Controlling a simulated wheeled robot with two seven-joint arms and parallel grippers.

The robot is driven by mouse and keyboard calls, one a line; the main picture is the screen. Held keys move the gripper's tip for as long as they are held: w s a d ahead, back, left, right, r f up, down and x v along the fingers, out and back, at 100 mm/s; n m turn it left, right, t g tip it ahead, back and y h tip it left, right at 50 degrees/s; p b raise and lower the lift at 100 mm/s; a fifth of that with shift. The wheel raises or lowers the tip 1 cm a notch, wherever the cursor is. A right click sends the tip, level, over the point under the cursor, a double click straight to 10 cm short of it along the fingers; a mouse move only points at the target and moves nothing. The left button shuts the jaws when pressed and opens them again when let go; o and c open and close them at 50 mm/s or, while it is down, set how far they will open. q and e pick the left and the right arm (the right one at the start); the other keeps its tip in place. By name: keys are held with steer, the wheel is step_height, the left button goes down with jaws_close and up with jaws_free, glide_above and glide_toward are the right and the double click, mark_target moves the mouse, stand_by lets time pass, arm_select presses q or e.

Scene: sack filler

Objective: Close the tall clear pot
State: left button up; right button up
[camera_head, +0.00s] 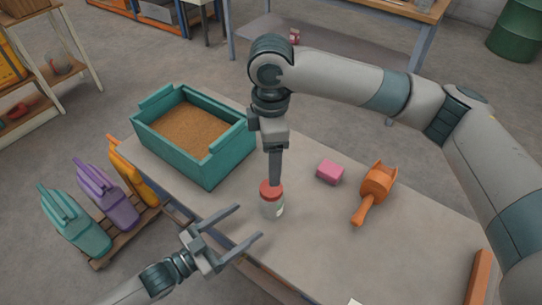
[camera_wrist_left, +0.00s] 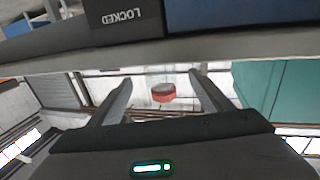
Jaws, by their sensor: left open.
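The clear pot (camera_head: 274,209) stands upright near the table's left edge, with a red lid (camera_head: 271,190) at its top. I cannot tell whether the lid is seated or just held there. My right gripper (camera_head: 275,183) points down from above, its tips at the lid; its fingers show edge-on, so their gap is hidden. My left gripper (camera_head: 250,222) is open and empty, its two fingers pointing toward the pot from the lower left, just short of it. In the left wrist view, the red lid (camera_wrist_left: 163,95) shows between the two spread fingers.
A teal bin of brown grain (camera_head: 226,155) stands on the table behind the pot. A pink block (camera_head: 329,172) and an orange scoop (camera_head: 373,190) lie to the right. Teal, purple and orange sacks (camera_head: 104,195) stand on a pallet at left. The table's front middle is clear.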

arm_select(q)
steer(key=v, duration=0.6)
steer(key=shift+b, duration=0.45)
steer(key=shift+s+a, duration=0.1)
